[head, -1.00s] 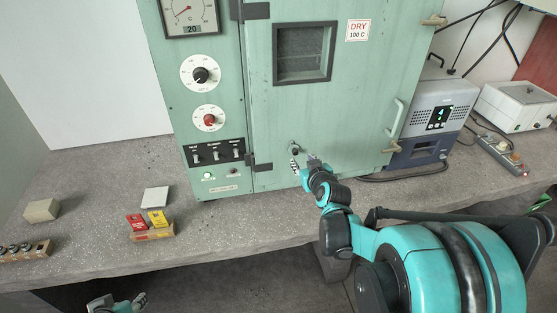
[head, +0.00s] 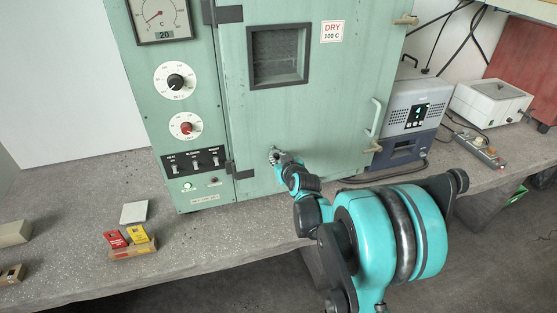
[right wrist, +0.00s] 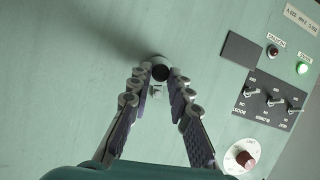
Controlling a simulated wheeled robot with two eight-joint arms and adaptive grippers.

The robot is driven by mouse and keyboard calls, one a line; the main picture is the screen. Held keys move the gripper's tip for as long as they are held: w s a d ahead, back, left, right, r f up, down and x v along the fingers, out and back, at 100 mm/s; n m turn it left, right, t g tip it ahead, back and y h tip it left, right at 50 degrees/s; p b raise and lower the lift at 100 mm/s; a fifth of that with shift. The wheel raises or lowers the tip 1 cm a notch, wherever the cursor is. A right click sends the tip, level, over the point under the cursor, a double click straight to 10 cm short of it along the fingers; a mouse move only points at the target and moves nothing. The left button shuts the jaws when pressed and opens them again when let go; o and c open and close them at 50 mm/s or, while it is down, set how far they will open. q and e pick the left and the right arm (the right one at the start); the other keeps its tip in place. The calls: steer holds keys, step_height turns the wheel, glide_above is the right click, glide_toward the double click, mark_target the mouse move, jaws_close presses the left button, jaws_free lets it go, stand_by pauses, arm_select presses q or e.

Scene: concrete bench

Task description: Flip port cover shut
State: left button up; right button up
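The port (right wrist: 160,72) is a small pale ring with a dark round middle on the green oven door, centred in the right wrist view. A small pale piece (right wrist: 156,92) sits against it on the near side in that view; I cannot tell if it is the cover or its hinge. My right gripper (right wrist: 158,82) is open, with one finger on each side of the port. Whether the fingers touch it is unclear. In the head view, my right gripper (head: 279,158) is at the door and mostly hides the port. My left gripper is out of view.
The oven's switch panel (head: 195,161) is left of the door. The door handle (head: 374,117) juts out at right. A grey instrument (head: 412,115) stands further right. Red and yellow packets (head: 127,237) in a holder and a white square (head: 134,212) lie on the bench at left.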

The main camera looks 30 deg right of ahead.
jaws_close()
steer(key=shift+a+f+m+y, duration=0.1)
steer(key=shift+a+m+y, duration=0.15)
steer(key=shift+m+y, duration=0.75)
steer(key=o, duration=0.8)
jaws_free()
